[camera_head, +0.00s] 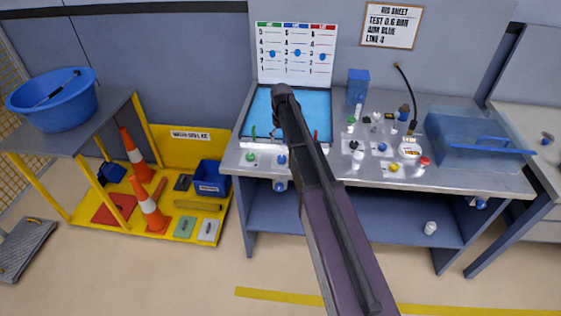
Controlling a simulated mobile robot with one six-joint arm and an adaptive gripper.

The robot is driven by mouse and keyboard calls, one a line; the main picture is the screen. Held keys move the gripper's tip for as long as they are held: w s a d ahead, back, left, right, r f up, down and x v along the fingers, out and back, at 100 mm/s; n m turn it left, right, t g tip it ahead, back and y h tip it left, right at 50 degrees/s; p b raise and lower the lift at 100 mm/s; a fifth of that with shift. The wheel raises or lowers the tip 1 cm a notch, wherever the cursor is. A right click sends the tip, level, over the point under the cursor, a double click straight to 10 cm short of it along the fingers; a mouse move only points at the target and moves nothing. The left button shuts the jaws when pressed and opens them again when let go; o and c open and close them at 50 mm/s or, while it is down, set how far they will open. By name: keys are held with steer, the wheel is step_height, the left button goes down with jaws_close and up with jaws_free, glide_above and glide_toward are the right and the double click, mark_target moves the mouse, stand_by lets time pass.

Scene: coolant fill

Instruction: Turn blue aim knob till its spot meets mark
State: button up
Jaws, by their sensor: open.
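A blue knob (281,159) sits on the bench top at the front of the blue-floored tray (262,100), just left of my dark arm. It looks like the aim knob, but its spot and mark are too small to make out. A green knob (250,157) is to its left. Another blue knob (280,185) is on the bench front below. A target board (297,52) with green, blue and red columns stands behind the tray. My arm crosses the tray and hides part of it. I cannot make out my gripper's fingers.
The bench right of my arm holds a blue box (357,87), several small knobs and fittings, a black hose (406,92) and a clear blue cover (482,142). A sign (391,25) hangs behind. A yellow spill station (182,215) stands at left. The floor in front is clear.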

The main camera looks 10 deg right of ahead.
mark_target(282, 157)
steer(key=shift+f+b, duration=5)
steer(key=shift+f, duration=0.3)
